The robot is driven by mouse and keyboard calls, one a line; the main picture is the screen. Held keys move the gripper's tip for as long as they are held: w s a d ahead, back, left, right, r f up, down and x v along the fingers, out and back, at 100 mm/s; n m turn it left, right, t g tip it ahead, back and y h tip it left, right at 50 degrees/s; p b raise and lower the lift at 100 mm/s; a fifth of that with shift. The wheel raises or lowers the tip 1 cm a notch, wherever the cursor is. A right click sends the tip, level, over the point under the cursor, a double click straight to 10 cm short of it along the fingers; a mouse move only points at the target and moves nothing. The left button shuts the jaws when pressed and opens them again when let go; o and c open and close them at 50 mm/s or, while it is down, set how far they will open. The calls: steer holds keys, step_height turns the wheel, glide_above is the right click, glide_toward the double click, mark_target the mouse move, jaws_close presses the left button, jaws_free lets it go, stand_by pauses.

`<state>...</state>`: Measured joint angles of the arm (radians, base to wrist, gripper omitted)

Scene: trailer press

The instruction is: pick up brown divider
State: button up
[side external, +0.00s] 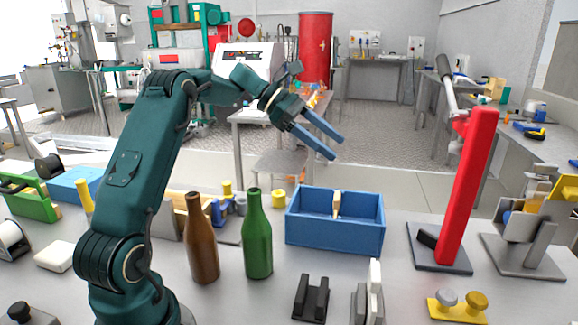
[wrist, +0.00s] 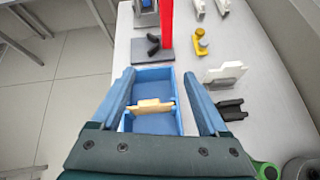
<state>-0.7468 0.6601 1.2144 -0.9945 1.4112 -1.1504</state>
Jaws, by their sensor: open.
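The brown divider (wrist: 153,107) is a light tan, thin plate standing across the inside of the blue box (side external: 332,235). In the side view only part of the divider (side external: 337,204) shows above the box's front wall. The box (wrist: 160,74) also shows between my fingers in the wrist view. My gripper (side external: 339,147) is open and empty, held in the air above and behind the box in the side view. In the wrist view its fingers (wrist: 158,80) are spread to either side of the divider, apart from it.
A green bottle (side external: 257,238) and a brown bottle (side external: 201,245) stand left of the box. A tall red post (side external: 467,190) on a dark base stands to the right. Black (side external: 311,298) and white holders (side external: 374,290) lie in front. The air above the box is clear.

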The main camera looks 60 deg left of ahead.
steer(key=w+a+f+n+t, duration=0.1)
steer(key=a+n, duration=0.2)
steer(key=a, duration=0.1)
glide_toward(337, 199)
steer(key=w+d+f, duration=0.2)
steer(key=w+f, duration=0.2)
steer(key=shift+m, duration=0.3)
steer(key=shift+x, duration=2.45)
steer(key=shift+w+a+r, duration=0.1)
steer(key=shift+w, duration=0.05)
steer(key=shift+c, duration=0.3)
steer(key=c, duration=1.1)
